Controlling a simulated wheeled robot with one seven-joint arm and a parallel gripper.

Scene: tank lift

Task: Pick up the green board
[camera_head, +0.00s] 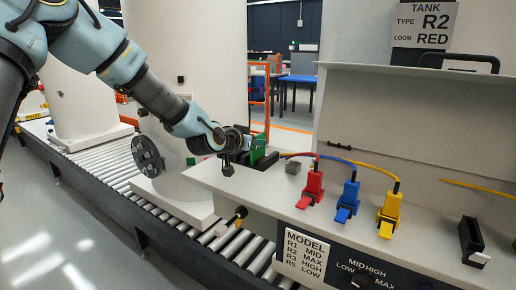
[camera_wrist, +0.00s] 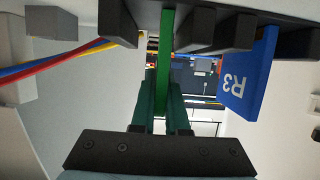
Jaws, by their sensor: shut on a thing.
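The green board (camera_head: 259,148) stands upright at the far left end of the white bench. My gripper (camera_head: 243,150) is at it, fingers shut on the board. In the wrist view the green board (camera_wrist: 166,62) is a thin edge-on strip between my gripper's fingers (camera_wrist: 163,105). Its upper end is level with a dark slotted rack (camera_wrist: 200,35). I cannot tell whether the board still touches the rack.
A blue board marked R3 (camera_wrist: 245,80) is in the rack to the right. Red (camera_head: 312,186), blue (camera_head: 349,196) and yellow (camera_head: 390,212) plugs with cables stand on the bench (camera_head: 270,205). A small grey block (camera_head: 293,167) lies near the rack. A roller conveyor (camera_head: 115,175) runs alongside.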

